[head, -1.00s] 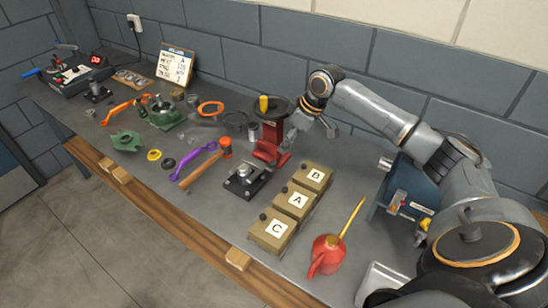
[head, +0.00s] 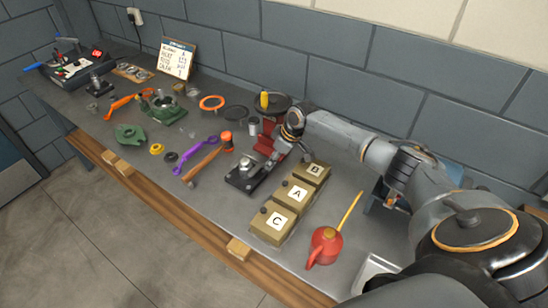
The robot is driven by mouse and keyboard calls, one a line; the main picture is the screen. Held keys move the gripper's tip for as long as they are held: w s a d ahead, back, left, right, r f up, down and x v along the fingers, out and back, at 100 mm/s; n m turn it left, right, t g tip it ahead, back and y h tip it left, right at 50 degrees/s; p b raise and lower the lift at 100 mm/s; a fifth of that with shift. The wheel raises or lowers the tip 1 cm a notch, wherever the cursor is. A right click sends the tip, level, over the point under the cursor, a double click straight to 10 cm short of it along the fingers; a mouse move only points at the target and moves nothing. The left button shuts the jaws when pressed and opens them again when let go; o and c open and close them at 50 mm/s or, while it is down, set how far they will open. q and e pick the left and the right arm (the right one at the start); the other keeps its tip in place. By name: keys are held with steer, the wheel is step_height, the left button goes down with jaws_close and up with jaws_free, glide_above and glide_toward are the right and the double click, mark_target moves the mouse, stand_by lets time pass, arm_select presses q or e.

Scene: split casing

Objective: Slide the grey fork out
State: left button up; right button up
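I cannot pick out the grey fork with certainty. A green casing part with a round opening (head: 163,111) stands at the left middle of the bench in the head view, and a flatter green part (head: 130,138) lies in front of it. My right arm comes in from the right, and its gripper (head: 277,160) hangs low beside the red stand and behind a black fixture (head: 240,181) with a silver knob. Its fingers are small and dark, so I cannot tell if they are open or touching anything. My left gripper is out of view.
Tan boxes A (head: 293,196), B (head: 314,173) and C (head: 271,225) stand in a row near a red oil can (head: 325,246). A hammer (head: 203,164), purple tool (head: 187,161) and several rings lie left of the fixture. A red stand (head: 266,140) is close to my arm.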

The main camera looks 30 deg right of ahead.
steer(key=shift+c, duration=0.7)
jaws_close()
steer(key=shift+w+d+b, duration=0.1)
steer(key=shift+d+b, duration=0.1)
steer(key=shift+b, duration=0.1)
steer(key=d+b, duration=0.1)
steer(key=w+d+b, duration=0.1)
steer(key=d, duration=0.1)
steer(key=w+d+b, duration=0.1)
steer(key=b, duration=0.1)
steer(key=shift+d+f, duration=0.2)
steer(key=shift+d, duration=0.05)
steer(key=shift+d+r, duration=0.1)
steer(key=shift+d, duration=0.2)
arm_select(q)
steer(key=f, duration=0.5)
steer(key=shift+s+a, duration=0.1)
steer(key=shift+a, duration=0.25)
arm_select(e)
steer(key=shift+d+r, duration=0.1)
steer(key=shift+r, duration=0.15)
steer(key=shift+c, duration=0.8)
jaws_free()
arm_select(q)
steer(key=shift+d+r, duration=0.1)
arm_select(e)
steer(key=o, duration=0.3)
steer(key=shift+w+d+f, duration=0.1)
steer(key=shift+w+f, duration=0.05)
